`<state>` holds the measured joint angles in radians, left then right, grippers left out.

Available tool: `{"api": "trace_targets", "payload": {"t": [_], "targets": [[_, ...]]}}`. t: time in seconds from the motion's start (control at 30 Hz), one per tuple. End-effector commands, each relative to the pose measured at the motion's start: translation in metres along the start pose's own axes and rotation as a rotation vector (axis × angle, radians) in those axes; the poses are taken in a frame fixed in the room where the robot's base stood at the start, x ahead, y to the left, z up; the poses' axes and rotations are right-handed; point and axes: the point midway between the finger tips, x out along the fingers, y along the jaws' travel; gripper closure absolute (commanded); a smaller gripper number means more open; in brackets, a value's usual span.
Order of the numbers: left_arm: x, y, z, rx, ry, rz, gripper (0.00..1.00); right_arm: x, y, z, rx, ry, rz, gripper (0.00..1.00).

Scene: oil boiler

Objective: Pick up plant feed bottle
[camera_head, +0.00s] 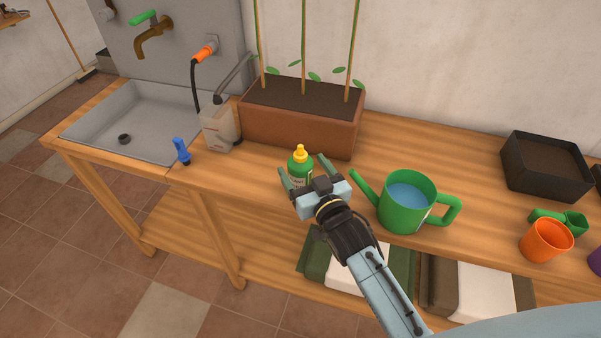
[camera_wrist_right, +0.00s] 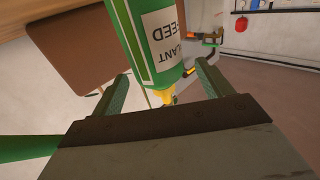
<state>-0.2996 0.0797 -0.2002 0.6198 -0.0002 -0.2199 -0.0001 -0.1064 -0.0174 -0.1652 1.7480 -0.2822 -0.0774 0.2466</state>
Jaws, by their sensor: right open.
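The plant feed bottle (camera_head: 300,167) is green with a yellow cap and stands upright on the wooden bench, in front of the brown planter. My right gripper (camera_head: 304,173) is open, with one finger to each side of the bottle's near side in the head view. In the right wrist view the bottle (camera_wrist_right: 150,42) appears upside down, its white label reading "PLANT FEED". There the open fingers of the right gripper (camera_wrist_right: 162,88) flank its yellow cap end with gaps. I cannot tell whether either finger touches it. My left gripper is not in view.
A green watering can (camera_head: 407,203) with water stands close right of the gripper. The planter (camera_head: 300,127) with stakes is behind, and a grey spray container (camera_head: 219,130) and blue nozzle (camera_head: 181,150) are left. A black tray (camera_head: 545,167) and orange pot (camera_head: 546,241) are at right.

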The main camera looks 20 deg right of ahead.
Motion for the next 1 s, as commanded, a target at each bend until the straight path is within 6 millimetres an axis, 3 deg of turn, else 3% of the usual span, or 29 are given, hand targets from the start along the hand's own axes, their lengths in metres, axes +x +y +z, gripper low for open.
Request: {"api": "trace_targets", "payload": {"t": [0.3, 0.6, 1.0], "targets": [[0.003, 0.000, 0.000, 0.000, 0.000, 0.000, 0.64, 0.042, 0.001, -0.003, 0.000, 0.000, 0.000, 0.22], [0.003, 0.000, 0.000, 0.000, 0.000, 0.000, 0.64, 0.045, 0.001, -0.003, 0.001, 0.000, 0.001, 0.23], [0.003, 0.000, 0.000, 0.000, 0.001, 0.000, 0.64, 0.045, 0.001, -0.003, 0.001, 0.000, 0.001, 0.76]]}}
